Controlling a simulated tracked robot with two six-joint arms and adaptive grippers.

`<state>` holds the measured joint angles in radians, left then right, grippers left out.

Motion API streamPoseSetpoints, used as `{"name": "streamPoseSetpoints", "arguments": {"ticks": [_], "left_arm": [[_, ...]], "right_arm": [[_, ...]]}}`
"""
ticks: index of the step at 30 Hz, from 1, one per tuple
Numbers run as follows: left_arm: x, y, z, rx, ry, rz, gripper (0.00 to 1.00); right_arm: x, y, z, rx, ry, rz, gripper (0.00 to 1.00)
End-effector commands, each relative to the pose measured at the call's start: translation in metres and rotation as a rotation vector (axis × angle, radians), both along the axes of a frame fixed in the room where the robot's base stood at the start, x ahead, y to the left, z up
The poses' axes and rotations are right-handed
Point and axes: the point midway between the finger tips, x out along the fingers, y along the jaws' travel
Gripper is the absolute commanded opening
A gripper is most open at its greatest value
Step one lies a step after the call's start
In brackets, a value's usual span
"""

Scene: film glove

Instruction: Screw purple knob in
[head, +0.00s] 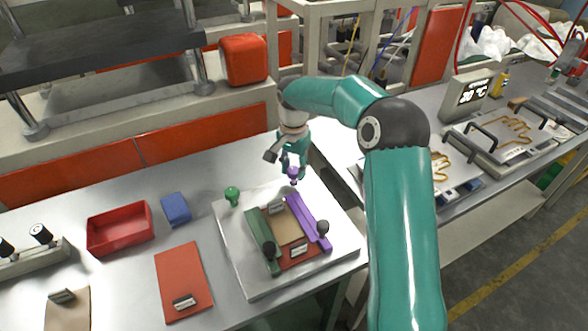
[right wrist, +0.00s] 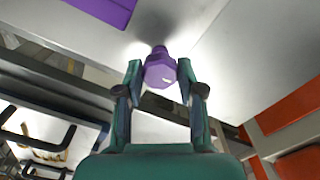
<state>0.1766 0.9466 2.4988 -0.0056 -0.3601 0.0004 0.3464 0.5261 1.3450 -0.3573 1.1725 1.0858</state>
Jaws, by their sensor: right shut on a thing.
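The purple knob (head: 293,173) is at the back of the white plate (head: 235,270), between the fingers of my right gripper (head: 291,170). In the right wrist view the purple knob (right wrist: 160,70) sits between the two fingertips of the right gripper (right wrist: 160,78), its narrower end pointing away toward the plate. The gripper is shut on it. A purple bar (head: 303,218) lies on the plate in front of the knob; its end (right wrist: 105,8) shows at the top of the wrist view. Whether the knob's end is in a hole cannot be seen. My left gripper is out of view.
A green knob (head: 232,195) stands on the plate's back left, near a green bar (head: 262,240). A blue block (head: 176,208), a red tray (head: 148,232) and an orange-red sheet (head: 176,275) lie to the left. Orange panels and a metal frame stand behind.

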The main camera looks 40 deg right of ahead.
Motion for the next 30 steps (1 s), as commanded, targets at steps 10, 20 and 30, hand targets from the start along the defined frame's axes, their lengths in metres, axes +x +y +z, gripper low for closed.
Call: {"name": "streamPoseSetpoints", "arguments": {"ticks": [10,20,30], "left_arm": [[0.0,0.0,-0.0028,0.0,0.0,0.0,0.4],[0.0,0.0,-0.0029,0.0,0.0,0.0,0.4],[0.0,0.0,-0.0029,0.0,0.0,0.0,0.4]], "right_arm": [[0.001,-0.0008,0.0019,-0.003,-0.006,-0.126,0.03],[0.0012,-0.0009,0.0024,-0.003,-0.007,-0.14,0.03],[0.0009,-0.0006,0.0017,-0.002,-0.005,-0.138,0.64]]}}
